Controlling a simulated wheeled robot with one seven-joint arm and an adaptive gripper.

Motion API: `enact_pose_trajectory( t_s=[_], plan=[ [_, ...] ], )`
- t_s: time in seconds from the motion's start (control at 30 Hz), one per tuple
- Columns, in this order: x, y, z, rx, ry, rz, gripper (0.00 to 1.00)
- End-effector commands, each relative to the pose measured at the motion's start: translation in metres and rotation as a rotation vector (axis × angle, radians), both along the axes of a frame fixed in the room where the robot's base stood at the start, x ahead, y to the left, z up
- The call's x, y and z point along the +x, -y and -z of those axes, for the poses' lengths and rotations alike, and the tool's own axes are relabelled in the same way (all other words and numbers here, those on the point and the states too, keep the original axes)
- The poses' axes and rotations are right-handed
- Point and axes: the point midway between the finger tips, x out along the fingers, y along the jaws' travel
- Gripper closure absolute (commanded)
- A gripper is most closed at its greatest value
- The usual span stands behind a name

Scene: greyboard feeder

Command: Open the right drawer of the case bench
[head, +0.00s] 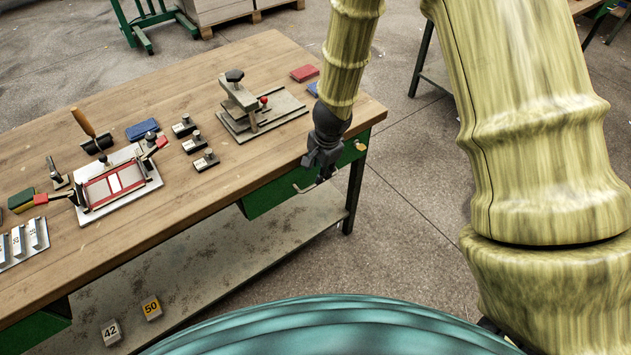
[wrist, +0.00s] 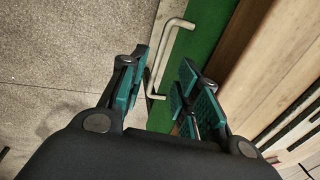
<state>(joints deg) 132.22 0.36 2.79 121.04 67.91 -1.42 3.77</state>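The case bench (head: 215,75) has a wooden top and a green right drawer (head: 268,196) under its front edge. The drawer looks shut. Its pale bar handle (head: 299,188) sticks out from the front, partly hidden by my gripper (head: 318,172), which points down at the bench's right front corner. In the wrist view, my gripper (wrist: 163,68) is open. The handle (wrist: 159,60) lies between its two teal-padded fingers, nearer the left one, with the green drawer front (wrist: 207,45) behind it. I cannot tell whether a finger touches the handle.
A second green drawer (head: 38,332) shows at lower left. The bench top holds a press jig (head: 245,108), a red-framed jig (head: 115,185), small weights and a blue block (head: 142,129). Numbered tags (head: 151,308) lie low at the front. Open concrete floor (head: 405,220) is right of the bench.

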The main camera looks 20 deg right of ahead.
Motion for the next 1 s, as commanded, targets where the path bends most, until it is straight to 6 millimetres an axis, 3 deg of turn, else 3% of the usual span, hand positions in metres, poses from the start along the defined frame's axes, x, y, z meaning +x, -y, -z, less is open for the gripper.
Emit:
enact_pose_trajectory(
  t_s=[0.2, 0.5, 0.97, 1.0],
  plan=[
    [0.005, -0.002, 0.033, 0.002, -0.002, 0.001, 0.68],
    [0.011, -0.004, 0.063, -0.001, -0.001, 0.0, 0.68],
    [0.013, -0.004, 0.07, -0.002, 0.001, -0.001, 0.68],
    [0.013, -0.004, 0.07, -0.002, 0.001, -0.001, 0.72]
  ],
)
